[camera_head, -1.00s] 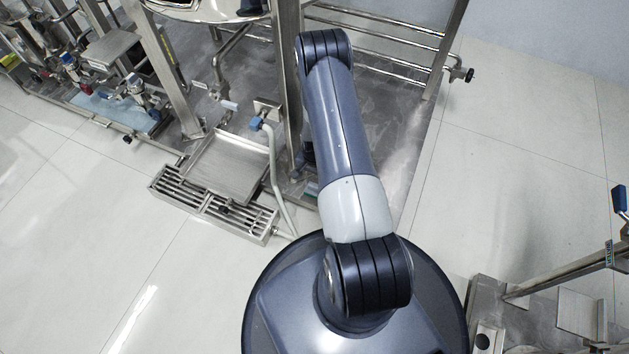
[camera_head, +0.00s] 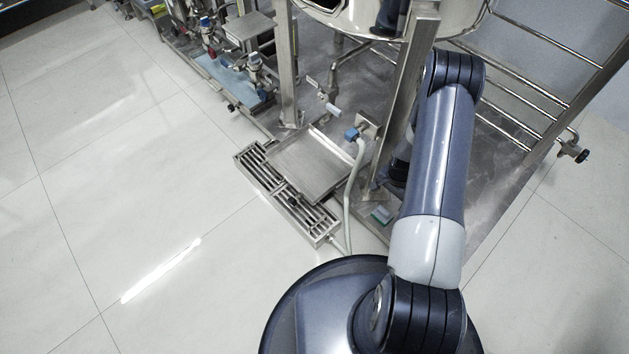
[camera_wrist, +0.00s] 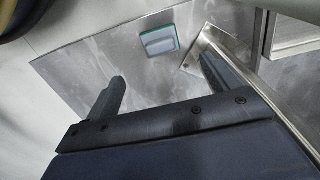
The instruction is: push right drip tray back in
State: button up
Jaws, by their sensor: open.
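A steel edge at the wrist view's upper right cannot be surely identified.
A steel post (camera_head: 405,95) stands between the tray and my arm. A small green-edged box (camera_wrist: 160,42) lies on the base plate ahead of my fingers. A polished vessel (camera_head: 375,15) hangs above. White floor (camera_head: 140,200) is clear to the left.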

aim_at(312, 163)
jog(key=i+j+u, duration=0.1)
jog(key=j+u, duration=0.25)
jog(key=i+j+u, duration=0.15)
jog(key=u, duration=0.25)
jog(key=i+j+u, duration=0.2)
jog(key=u, duration=0.15)
